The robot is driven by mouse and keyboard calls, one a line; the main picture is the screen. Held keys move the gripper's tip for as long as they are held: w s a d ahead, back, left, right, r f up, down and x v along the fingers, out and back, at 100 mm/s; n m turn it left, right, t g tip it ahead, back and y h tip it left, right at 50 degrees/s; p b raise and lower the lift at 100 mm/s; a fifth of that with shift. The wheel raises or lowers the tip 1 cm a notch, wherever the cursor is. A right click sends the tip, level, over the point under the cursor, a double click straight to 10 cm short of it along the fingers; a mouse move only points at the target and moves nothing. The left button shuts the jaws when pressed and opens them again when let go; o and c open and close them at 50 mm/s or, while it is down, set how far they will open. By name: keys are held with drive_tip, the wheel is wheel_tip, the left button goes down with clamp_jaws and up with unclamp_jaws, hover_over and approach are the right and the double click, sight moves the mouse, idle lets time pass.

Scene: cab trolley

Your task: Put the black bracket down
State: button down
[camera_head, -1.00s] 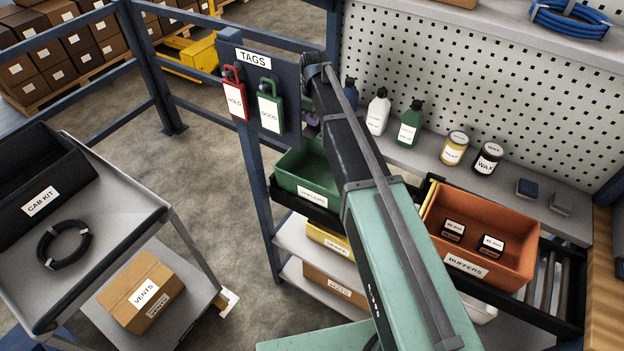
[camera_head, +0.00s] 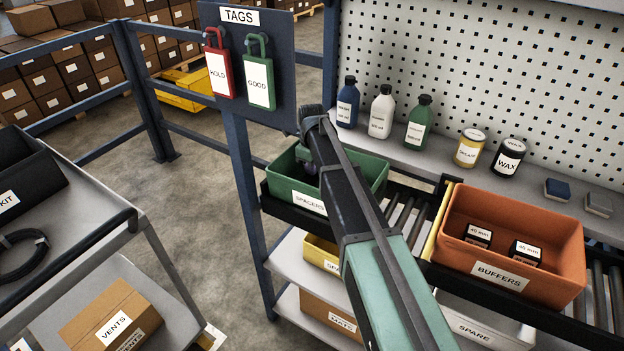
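I cannot make out the black bracket in the body camera view. My arm reaches up from the bottom of the view and bends down at its far end, over the green bin labelled SPACERS (camera_head: 312,203). A small dark wrist part (camera_head: 307,160) of mine shows at the bin's left part. My gripper's fingers are hidden or too dark to make out, so I cannot tell whether they hold anything. An orange bin labelled BUFFERS (camera_head: 562,262) holds two small dark boxes (camera_head: 526,253) and stands on the rollers at right.
A grey trolley (camera_head: 90,245) at left carries a black CAB KIT bin (camera_head: 30,180), a black coil (camera_head: 18,255) and a VENTS carton (camera_head: 112,315). The tag board (camera_head: 285,60) stands close behind my arm. Bottles and tins line the shelf (camera_head: 440,165).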

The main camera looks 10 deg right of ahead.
drive_tip(key=shift+f, duration=0.55)
drive_tip(key=c, duration=1.3)
unclamp_jaws()
